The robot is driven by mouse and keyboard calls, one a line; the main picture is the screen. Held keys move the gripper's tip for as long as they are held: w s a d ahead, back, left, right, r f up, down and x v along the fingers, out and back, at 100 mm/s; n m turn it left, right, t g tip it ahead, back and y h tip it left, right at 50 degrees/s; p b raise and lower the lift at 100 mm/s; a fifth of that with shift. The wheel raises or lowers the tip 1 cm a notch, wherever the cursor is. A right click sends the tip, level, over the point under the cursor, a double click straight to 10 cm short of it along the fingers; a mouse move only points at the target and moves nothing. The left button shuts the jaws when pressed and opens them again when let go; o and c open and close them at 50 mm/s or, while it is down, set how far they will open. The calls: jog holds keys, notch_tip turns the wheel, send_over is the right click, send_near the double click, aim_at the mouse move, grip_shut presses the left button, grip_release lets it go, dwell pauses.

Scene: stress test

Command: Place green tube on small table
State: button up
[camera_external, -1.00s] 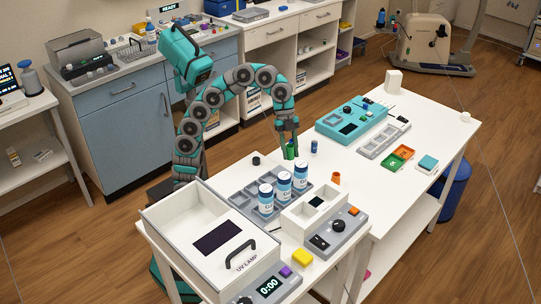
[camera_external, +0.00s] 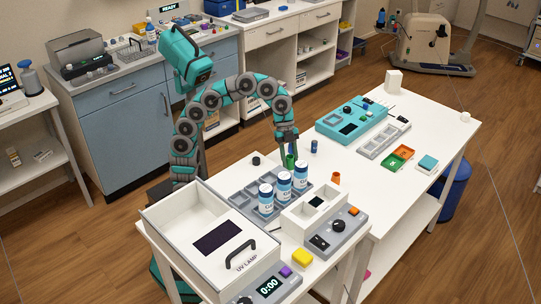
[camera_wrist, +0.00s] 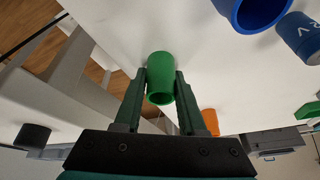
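The green tube (camera_external: 290,161) is between the two fingers of my gripper (camera_external: 288,156) in the external view. In the wrist view my gripper (camera_wrist: 160,80) has a finger close along each side of the green tube (camera_wrist: 160,80), which appears gripped. Two white tables adjoin: a front one (camera_external: 325,260) carrying the UV lamp box and a longer one (camera_external: 410,190) behind right. I cannot tell which is called the small table. The tube is low over the tops near their junction; whether its bottom touches is unclear.
A blue tube (camera_external: 314,146) stands right of my gripper; a lettered blue tube (camera_wrist: 300,35) shows at the wrist view's upper right. White bottles (camera_external: 284,184), a grey rack (camera_external: 243,198) and an orange cup (camera_external: 336,177) are nearer. The long table's front middle is clear.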

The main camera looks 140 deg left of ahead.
jog(key=o, duration=0.4)
jog(key=shift+r+p, duration=0.1)
jog(key=shift+p, duration=0.2)
jog(key=shift+o, duration=0.7)
jog(key=v, duration=0.7)
jog(key=shift+s+r+p, duration=0.15)
jog(key=shift+r+p, duration=0.1)
jog(key=shift+p, duration=0.2)
